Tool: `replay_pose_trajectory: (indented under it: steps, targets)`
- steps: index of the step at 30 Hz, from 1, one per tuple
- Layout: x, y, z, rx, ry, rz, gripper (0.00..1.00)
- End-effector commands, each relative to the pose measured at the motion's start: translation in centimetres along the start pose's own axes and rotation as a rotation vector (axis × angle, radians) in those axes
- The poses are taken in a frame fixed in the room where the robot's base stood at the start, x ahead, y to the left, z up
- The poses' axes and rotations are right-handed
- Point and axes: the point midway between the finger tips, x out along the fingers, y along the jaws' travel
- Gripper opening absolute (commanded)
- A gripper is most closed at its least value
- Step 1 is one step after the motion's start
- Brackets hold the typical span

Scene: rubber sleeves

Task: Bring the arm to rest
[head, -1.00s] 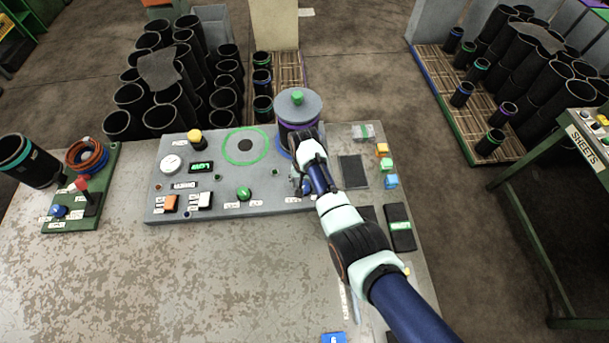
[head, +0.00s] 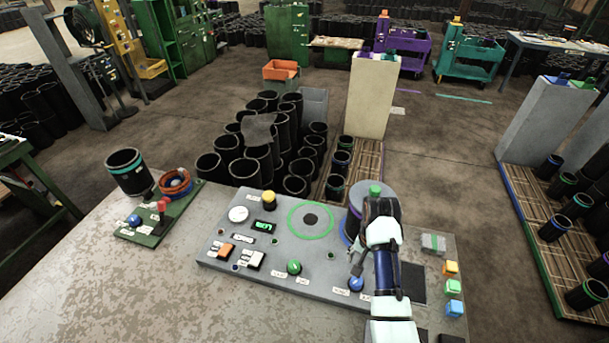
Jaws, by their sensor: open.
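My arm reaches up from the bottom edge over the right part of the grey control panel (head: 335,270). My gripper (head: 357,264) is open, low over the panel near a blue button (head: 356,284). I see nothing between its fingers, though the wrist hides part of it. Just behind it stands a purple-banded cylinder (head: 351,224) with a grey lid and a green knob (head: 375,189), upright on a blue ring and partly hidden by my wrist. I cannot tell whether the gripper touches anything.
The panel also carries a green ring marking (head: 311,218), a yellow button (head: 269,199) and a green button (head: 294,267). A black sleeve (head: 128,173) stands by a green board (head: 160,222) at the left. The table's front left is bare. Black sleeves crowd the floor behind.

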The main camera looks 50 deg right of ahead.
Motion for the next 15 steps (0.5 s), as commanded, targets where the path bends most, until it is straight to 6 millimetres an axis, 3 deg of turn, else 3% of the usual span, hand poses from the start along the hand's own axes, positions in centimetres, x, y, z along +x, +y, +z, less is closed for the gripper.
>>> replay_pose_trajectory:
  steps: [8, 11, 14, 15]
  targets:
    - [0.0, -0.6, 0.3, -0.018, 0.012, -0.006, 0.67]
    - [-0.6, -4.2, 2.2, -0.126, 0.089, -0.048, 0.67]
    - [-2.3, -10.3, 6.7, -0.331, 0.235, -0.136, 0.67]
    - [-3.3, -12.7, 9.3, -0.426, 0.303, -0.181, 0.67]
